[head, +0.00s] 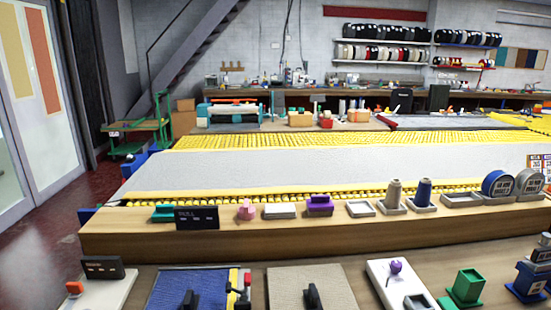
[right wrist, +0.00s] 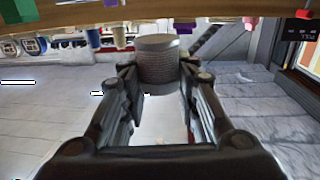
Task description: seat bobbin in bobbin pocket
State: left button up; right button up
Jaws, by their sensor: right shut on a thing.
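In the right wrist view my right gripper (right wrist: 163,82) is shut on a grey ribbed cylinder, the bobbin (right wrist: 158,58), held between the fingertips. The bobbin's far end is against a busy background, and I see nothing touching it but the fingers. The head view shows neither gripper nor the held bobbin. An empty shallow square holder (head: 360,208) sits on the wooden ledge, and a wider empty one (head: 462,200) is further right. A white block (head: 390,275) at the front has a square recess. I cannot tell which is the bobbin pocket. My left gripper is not visible.
A beige spool (head: 393,194) and a blue spool (head: 423,192) stand in holders on the ledge. Labelled reels (head: 497,184) are to their right. A purple block (head: 320,204) and white block (head: 280,211) are left. A green box (head: 467,286) stands at front right.

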jog(key=s+a, duration=0.4)
jog(key=s, duration=0.5)
jog(key=shift+a+f+y, duration=0.25)
jog(key=shift+y, duration=0.05)
jog(key=shift+w+f, duration=0.1)
jog(key=w+d+f, duration=0.2)
jog(key=w+d, duration=0.1)
jog(key=d, duration=0.3)
jog(key=w+d+f, duration=0.2)
jog(key=d+f, duration=0.1)
jog(key=d, duration=0.3)
jog(key=w+d+r+m+h, duration=0.1)
jog(key=w+d+r, duration=0.1)
jog(key=d, duration=0.5)
jog(key=w+d+r+m+h, duration=0.1)
jog(key=w+d+r+h, duration=0.1)
jog(key=d, duration=0.5)
jog(key=shift+w+r, duration=0.4)
jog(key=shift+w, duration=0.3)
